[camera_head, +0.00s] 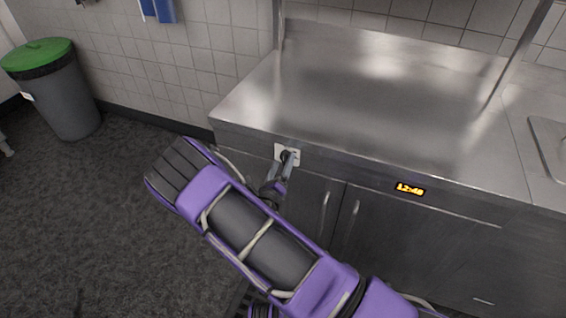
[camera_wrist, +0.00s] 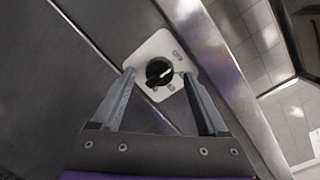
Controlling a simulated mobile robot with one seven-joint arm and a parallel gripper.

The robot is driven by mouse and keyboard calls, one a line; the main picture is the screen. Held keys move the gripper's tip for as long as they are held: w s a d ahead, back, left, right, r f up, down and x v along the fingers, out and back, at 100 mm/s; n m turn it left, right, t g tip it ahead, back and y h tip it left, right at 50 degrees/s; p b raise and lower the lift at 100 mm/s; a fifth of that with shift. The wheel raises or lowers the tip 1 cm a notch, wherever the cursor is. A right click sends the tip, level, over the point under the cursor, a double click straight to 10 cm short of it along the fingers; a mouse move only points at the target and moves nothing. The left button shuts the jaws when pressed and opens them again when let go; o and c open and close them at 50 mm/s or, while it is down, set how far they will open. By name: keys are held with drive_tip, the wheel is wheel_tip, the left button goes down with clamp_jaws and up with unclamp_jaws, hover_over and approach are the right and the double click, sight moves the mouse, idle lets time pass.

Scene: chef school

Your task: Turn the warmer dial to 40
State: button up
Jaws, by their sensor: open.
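The warmer dial (camera_wrist: 159,72) is a black round knob with a pale pointer line, on a white plate (camera_wrist: 150,50) with small marks too blurred to read. In the head view the plate (camera_head: 287,154) sits on the front edge of the steel warmer counter (camera_head: 350,100), and the knob is partly hidden by my gripper. My gripper (camera_wrist: 158,80) is open in the wrist view, one finger on each side of the dial, with gaps to the knob. In the head view my gripper (camera_head: 283,168) is right in front of the plate.
An orange lit display (camera_head: 409,188) reading about 12:40 is on the counter front to the right. Cabinet doors with handles (camera_head: 324,212) are below the counter. A grey bin with a green lid (camera_head: 52,90) stands at the far left. The floor between is clear.

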drive_tip(key=shift+w+d, duration=0.15)
drive_tip(key=shift+w, duration=0.3)
drive_tip(key=shift+c, duration=0.2)
clamp_jaws()
drive_tip(key=m+b, duration=0.1)
drive_tip(key=m, duration=0.4)
drive_tip(key=shift+f+t+b, duration=0.15)
drive_tip(key=shift+t+b, duration=0.15)
drive_tip(key=shift+b, duration=0.05)
drive_tip(key=shift+m+h+b, duration=0.4)
drive_tip(key=shift+m+b, duration=0.2)
drive_tip(key=shift+m, duration=2)
